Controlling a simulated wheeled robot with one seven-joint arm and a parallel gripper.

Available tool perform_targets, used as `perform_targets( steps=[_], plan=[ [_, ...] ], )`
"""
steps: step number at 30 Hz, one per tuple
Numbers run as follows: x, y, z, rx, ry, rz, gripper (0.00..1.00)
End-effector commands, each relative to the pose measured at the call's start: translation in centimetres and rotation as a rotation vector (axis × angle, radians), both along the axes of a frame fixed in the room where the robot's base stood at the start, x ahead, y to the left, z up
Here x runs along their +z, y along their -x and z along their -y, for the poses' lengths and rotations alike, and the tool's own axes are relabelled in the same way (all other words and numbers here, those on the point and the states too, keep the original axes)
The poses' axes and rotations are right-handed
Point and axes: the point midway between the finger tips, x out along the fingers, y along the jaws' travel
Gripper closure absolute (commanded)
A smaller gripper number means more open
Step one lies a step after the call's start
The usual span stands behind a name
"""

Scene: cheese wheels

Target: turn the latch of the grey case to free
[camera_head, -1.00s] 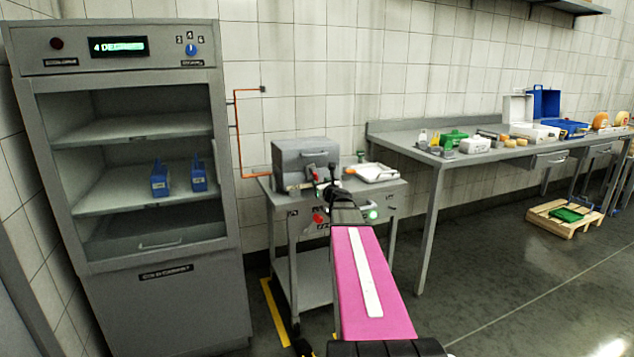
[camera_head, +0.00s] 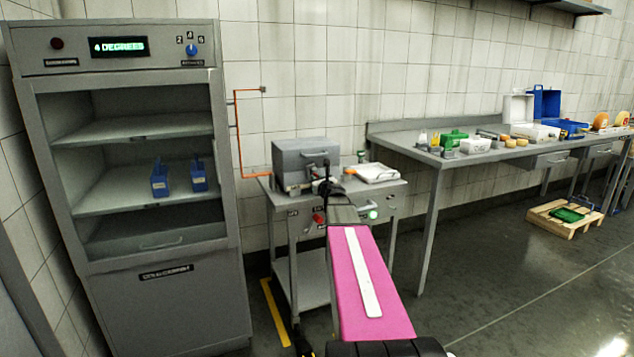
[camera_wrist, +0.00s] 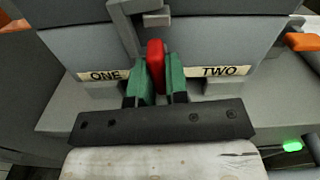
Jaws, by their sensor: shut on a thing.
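The grey case (camera_head: 305,158) stands shut on the small grey trolley table in the head view. In the wrist view its front (camera_wrist: 225,45) fills the upper middle, with labels ONE (camera_wrist: 104,75) and TWO (camera_wrist: 219,71) on either side. The red latch (camera_wrist: 156,62) stands upright between the labels, below a grey bracket on the case. My gripper (camera_wrist: 155,80) has its green fingers closed on the two sides of the red latch. In the head view my gripper (camera_head: 325,187) is small and dark in front of the case, and the latch is hidden there.
The trolley (camera_head: 345,191) also bears a white tray (camera_head: 376,173) right of the case, and has a red button (camera_head: 319,218) and green light (camera_head: 372,215) on its front. A tall grey cabinet (camera_head: 165,269) stands left. A long table (camera_head: 410,134) with several items stands right.

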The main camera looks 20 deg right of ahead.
Motion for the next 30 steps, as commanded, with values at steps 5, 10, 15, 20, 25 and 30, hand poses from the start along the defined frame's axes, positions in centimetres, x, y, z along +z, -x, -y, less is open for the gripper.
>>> perform_targets(
  steps=[5, 10, 15, 20, 25, 30],
  plan=[
    [0.01, 0.01, 0.00, 0.001, 0.044, 0.001, 1.00],
    [0.01, 0.01, 0.02, 0.001, 0.140, 0.005, 1.00],
    [0.03, 0.01, 0.05, 0.001, 0.284, 0.009, 1.00],
    [0.04, 0.01, 0.09, 0.001, 0.436, 0.015, 1.00],
    [0.06, 0.01, 0.11, 0.001, 0.597, 0.021, 1.00],
    [0.09, 0.01, 0.14, 0.001, 0.759, 0.027, 1.00]
  ],
)
